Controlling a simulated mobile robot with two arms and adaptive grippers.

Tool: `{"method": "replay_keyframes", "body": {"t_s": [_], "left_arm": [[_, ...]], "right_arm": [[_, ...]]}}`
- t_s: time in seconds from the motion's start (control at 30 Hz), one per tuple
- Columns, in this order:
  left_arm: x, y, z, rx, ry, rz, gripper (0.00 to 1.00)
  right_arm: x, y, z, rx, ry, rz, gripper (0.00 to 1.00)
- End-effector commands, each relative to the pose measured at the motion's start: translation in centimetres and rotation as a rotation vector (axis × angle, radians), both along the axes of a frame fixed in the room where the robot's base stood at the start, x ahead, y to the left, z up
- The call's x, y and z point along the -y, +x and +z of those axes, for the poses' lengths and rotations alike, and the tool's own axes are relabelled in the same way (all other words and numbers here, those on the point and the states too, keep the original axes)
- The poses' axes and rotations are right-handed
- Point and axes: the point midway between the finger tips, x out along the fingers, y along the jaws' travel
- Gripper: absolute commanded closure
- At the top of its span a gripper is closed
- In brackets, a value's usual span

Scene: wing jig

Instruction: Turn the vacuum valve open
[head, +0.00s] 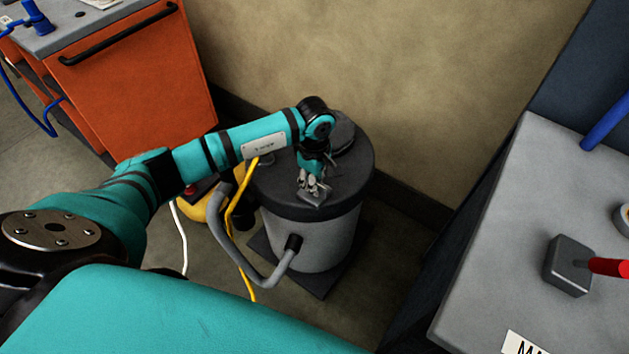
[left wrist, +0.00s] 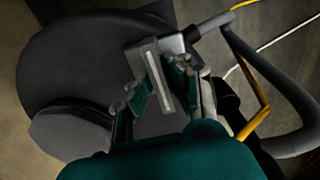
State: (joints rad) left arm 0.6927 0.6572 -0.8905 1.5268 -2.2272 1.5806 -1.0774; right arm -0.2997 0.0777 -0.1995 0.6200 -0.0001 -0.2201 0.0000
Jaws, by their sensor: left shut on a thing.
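My left gripper (head: 312,184) is over the dark lid of a grey canister (head: 305,240) beside the wall. A red handle (head: 608,267) sticks out of a dark grey block (head: 567,266) on the right-hand bench, cut by the picture edge. I cannot tell for sure which of these is the vacuum valve. My right gripper is not in view.
A grey hose (head: 235,243) loops from the canister's side. Yellow and white cords hang beside it. An orange cabinet (head: 140,75) stands at the upper left. The grey bench (head: 500,230) is on the right, with dark floor between it and the canister.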

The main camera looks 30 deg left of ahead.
Motion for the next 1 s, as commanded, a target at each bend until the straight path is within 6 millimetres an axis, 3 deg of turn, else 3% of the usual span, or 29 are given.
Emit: {"method": "replay_keyframes", "body": {"t_s": [0.37,1.0], "left_arm": [[0.0,0.0,0.0,0.001,0.000,0.150,1.00],[0.0,0.0,0.0,0.001,0.000,0.742,1.00]], "right_arm": [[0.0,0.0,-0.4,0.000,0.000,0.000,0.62],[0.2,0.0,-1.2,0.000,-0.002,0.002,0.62]]}}
